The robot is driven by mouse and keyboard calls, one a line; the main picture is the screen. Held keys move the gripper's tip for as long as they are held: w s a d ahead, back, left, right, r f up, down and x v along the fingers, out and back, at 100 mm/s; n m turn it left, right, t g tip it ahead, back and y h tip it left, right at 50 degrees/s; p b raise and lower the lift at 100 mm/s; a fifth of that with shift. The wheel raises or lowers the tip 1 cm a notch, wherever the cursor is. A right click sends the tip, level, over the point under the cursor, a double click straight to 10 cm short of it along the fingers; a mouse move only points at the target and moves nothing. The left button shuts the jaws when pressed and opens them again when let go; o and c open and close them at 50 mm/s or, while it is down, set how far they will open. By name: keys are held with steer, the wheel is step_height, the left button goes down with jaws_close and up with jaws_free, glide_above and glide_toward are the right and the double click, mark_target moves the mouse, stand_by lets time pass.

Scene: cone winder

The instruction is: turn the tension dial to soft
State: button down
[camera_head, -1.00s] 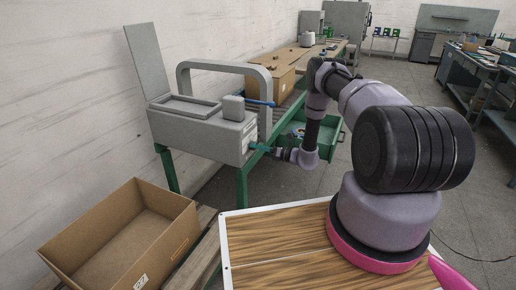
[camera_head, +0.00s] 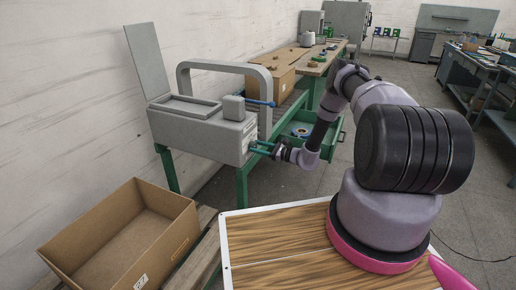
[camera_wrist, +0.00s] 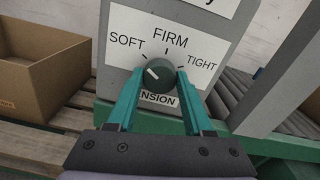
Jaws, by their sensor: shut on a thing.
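The tension dial (camera_wrist: 158,73) is a dark round knob on the white label of the grey machine (camera_head: 205,138). The label (camera_wrist: 205,49) reads SOFT at left, FIRM at top and TIGHT at right. The dial's white mark points to the upper left, on the SOFT side. My gripper (camera_wrist: 160,76) has its two teal fingers on either side of the dial, shut on it. In the head view my gripper (camera_head: 262,148) reaches the machine's right end face, and the dial itself cannot be made out.
An open cardboard box (camera_head: 125,235) stands on a pallet at the lower left. A green drawer (camera_head: 318,135) is open behind my wrist. A wooden bench (camera_head: 320,66) with a carton (camera_head: 272,80) is at the back.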

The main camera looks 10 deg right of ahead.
steer(key=shift+d+f, duration=0.1)
stand_by(0.5)
steer(key=shift+c, duration=1.5)
jaws_free()
steer(key=v, duration=1)
steer(key=shift+s+d, duration=0.25)
steer(key=shift+d, duration=0.05)
